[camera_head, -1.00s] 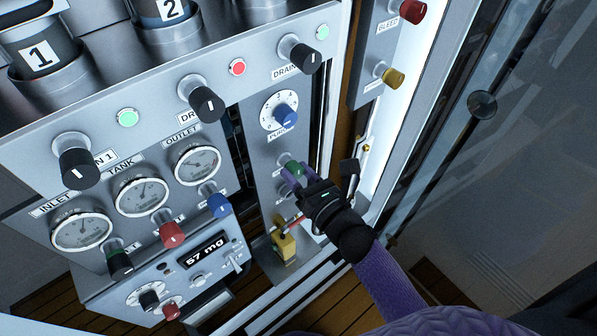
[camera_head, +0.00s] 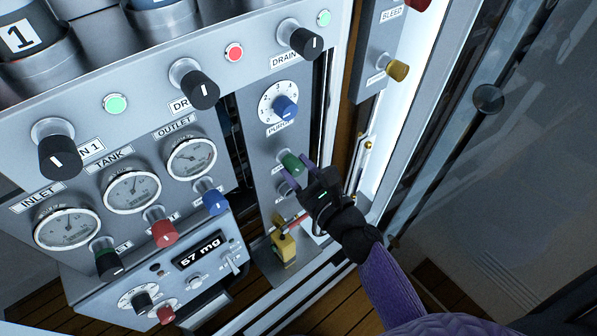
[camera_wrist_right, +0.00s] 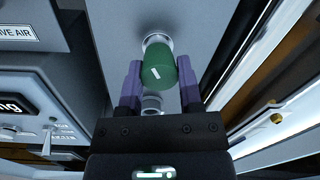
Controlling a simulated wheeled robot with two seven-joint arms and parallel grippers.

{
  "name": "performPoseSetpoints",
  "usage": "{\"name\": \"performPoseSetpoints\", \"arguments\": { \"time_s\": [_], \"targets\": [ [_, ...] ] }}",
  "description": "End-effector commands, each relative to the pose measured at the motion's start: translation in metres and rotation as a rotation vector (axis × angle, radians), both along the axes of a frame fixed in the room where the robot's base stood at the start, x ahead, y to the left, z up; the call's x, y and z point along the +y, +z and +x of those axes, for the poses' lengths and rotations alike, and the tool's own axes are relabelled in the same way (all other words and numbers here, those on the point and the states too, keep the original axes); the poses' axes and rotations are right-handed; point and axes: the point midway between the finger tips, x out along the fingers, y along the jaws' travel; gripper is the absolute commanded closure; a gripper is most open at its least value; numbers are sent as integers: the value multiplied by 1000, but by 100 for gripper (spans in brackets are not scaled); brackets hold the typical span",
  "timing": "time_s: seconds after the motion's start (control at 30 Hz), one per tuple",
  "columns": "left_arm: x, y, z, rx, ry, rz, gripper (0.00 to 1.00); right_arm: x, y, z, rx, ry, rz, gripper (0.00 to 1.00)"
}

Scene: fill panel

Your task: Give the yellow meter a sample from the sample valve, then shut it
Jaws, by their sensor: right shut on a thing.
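A green valve knob (camera_head: 292,162) sits on the narrow grey panel below a numbered dial with a blue knob (camera_head: 285,107). My right gripper (camera_head: 300,170) is shut on the green knob, with one purple finger on each side. The right wrist view shows the green knob (camera_wrist_right: 158,70) with its white mark tilted, between the fingers (camera_wrist_right: 158,88). A small label beside it is covered or too small to read. The yellow meter (camera_head: 285,250) stands below, at the foot of the panel, with a red part next to it. My left gripper is not in view.
Left are gauges (camera_head: 132,192), red and blue knobs and a display (camera_head: 200,250) reading 57 mg. Black drain knobs (camera_head: 300,38) project above. A yellow knob (camera_head: 397,70) is at the upper right. A glass panel (camera_head: 500,150) stands to the right.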

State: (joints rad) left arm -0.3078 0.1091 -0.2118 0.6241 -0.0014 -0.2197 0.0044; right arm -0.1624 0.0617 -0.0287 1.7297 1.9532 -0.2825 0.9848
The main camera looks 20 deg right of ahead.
Motion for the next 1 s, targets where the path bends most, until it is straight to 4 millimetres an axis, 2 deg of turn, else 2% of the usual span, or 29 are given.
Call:
{"name": "performPoseSetpoints", "arguments": {
  "time_s": [0.47,1.0],
  "targets": [
    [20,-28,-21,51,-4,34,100,0,-3,0,-153,0,-423,100],
    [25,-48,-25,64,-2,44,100,0,-2,0,-328,3,-907,100]
  ]
}}
